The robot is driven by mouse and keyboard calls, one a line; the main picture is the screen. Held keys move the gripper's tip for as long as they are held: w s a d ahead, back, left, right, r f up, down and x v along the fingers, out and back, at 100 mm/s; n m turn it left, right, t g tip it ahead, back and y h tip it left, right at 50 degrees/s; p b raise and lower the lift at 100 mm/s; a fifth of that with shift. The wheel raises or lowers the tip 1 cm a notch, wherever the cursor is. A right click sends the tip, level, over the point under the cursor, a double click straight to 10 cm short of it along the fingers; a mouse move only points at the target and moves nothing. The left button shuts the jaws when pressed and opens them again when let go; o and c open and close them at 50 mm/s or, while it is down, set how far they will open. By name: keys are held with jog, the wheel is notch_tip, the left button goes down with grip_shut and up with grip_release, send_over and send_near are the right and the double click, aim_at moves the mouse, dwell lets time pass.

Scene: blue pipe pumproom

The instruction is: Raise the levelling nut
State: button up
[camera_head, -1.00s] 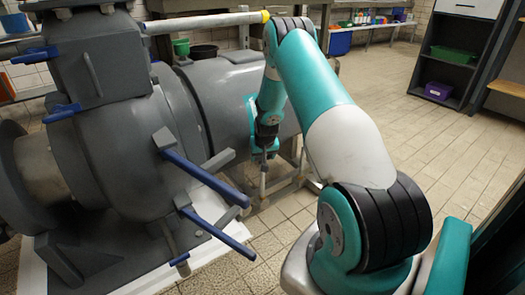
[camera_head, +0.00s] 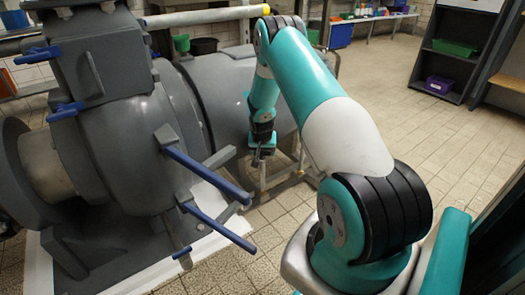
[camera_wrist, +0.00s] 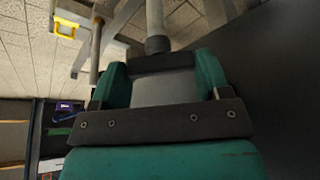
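In the wrist view, my gripper (camera_wrist: 160,72) shows two teal fingers standing apart, with a grey surface and a dark bar visible between them. A grey upright rod with a thicker dark collar (camera_wrist: 158,44) stands just beyond the fingertips, roughly in line with the gap. The collar may be the levelling nut; I cannot tell for certain. I see no contact between the fingers and the collar. In the head view, my gripper (camera_head: 262,150) hangs low beside the large grey pump casing, above a thin upright rod (camera_head: 263,175). The nut is too small to make out there.
The grey pump (camera_head: 120,130) with blue-handled levers (camera_head: 215,222) fills the left. Tiled floor (camera_head: 440,150) is clear on the right, before a dark shelf (camera_head: 445,60) with bins. A second rod (camera_wrist: 96,50) shows in the wrist view.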

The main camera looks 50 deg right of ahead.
jog(key=o, duration=0.4)
jog(key=shift+c, duration=0.2)
jog(key=n+b, duration=0.1)
jog(key=n+t+b, duration=0.1)
jog(key=n+b, duration=0.1)
jog(key=shift+d+f+y, duration=0.15)
jog(key=shift+f+y, duration=0.15)
jog(key=shift+y, duration=0.1)
jog(key=n+y+b, duration=0.1)
jog(key=n+b, duration=0.2)
jog(key=shift+n+t+b, duration=0.3)
jog(key=shift+n+b, duration=0.05)
jog(key=shift+n, duration=0.05)
jog(key=d+p+v, duration=0.1)
jog(key=p+v, duration=0.7)
jog(key=v, duration=1)
jog(key=a+r+n+y, duration=0.1)
jog(key=a+r, duration=0.4)
jog(key=a, duration=0.6)
jog(key=w+a+r+n+y, duration=0.1)
jog(key=a+r+n+y, duration=0.1)
jog(key=a+r, duration=0.4)
jog(key=shift+w+a+n+y+p, duration=0.3)
jog(key=shift+a+n, duration=0.3)
jog(key=shift+a, duration=1.95)
